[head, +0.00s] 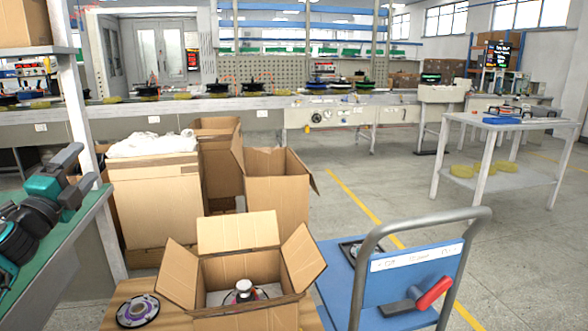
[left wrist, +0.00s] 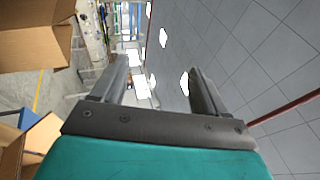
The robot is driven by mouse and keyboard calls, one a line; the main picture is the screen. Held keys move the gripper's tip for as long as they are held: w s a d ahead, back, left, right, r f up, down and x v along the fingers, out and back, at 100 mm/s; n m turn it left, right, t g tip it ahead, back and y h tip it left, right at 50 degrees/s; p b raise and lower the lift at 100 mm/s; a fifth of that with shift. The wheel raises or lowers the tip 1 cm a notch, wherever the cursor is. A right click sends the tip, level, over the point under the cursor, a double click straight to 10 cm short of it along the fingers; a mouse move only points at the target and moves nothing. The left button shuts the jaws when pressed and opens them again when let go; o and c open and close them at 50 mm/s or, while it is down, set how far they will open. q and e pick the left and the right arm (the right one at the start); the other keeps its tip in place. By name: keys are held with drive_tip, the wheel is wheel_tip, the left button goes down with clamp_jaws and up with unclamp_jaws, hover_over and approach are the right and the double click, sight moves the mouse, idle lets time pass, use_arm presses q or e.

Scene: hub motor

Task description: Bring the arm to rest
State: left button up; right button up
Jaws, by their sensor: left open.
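My left arm, teal and black, shows at the left edge of the head view. Its gripper (head: 80,170) is raised over the green-topped surface, with its two grey fingers apart and nothing between them. In the left wrist view the gripper (left wrist: 158,80) is open and empty, its fingers framing the ceiling and distant room. An open cardboard box (head: 240,267) stands at the bottom centre of the head view, right of the gripper. A hub motor (head: 243,289) sits inside it, partly hidden by the walls. My right gripper does not show.
A round disc part (head: 138,311) lies on the wooden surface left of the box. A blue cart (head: 412,285) with a grey handle stands to the right. Taller cartons (head: 277,195) stand behind the box. A white table (head: 505,122) is at the right, with open floor before it.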

use_arm(q)
drive_tip(key=a+f+n+g+y, duration=0.5)
drive_tip(key=a+f+n+y, duration=0.25)
drive_tip(key=n, duration=0.85)
drive_tip(key=s+d+f+g+h, duration=0.25)
drive_tip(key=s+d+f, duration=0.45)
drive_tip(key=d+f, duration=0.55)
drive_tip(key=s+d+f+g+h, duration=0.2)
drive_tip(key=s+d+f+h, duration=0.2)
drive_tip(key=s+d+f, duration=0.55)
drive_tip(key=s+d+f+n+g+h, duration=0.1)
drive_tip(key=s+d+f, duration=0.3)
drive_tip(key=s+d, duration=0.35)
drive_tip(key=s+d+f+g+h, duration=0.1)
drive_tip(key=s+d+f, duration=0.2)
drive_tip(key=s+d, duration=0.5)
drive_tip(key=s+a+r+p, duration=0.1)
drive_tip(key=a+r+p, duration=0.2)
drive_tip(key=r+p, duration=0.6)
drive_tip(key=p, duration=0.5)
drive_tip(key=shift+s+a+r+y, duration=0.15)
drive_tip(key=shift+s+a+y, duration=0.1)
drive_tip(key=shift+a+y, duration=0.1)
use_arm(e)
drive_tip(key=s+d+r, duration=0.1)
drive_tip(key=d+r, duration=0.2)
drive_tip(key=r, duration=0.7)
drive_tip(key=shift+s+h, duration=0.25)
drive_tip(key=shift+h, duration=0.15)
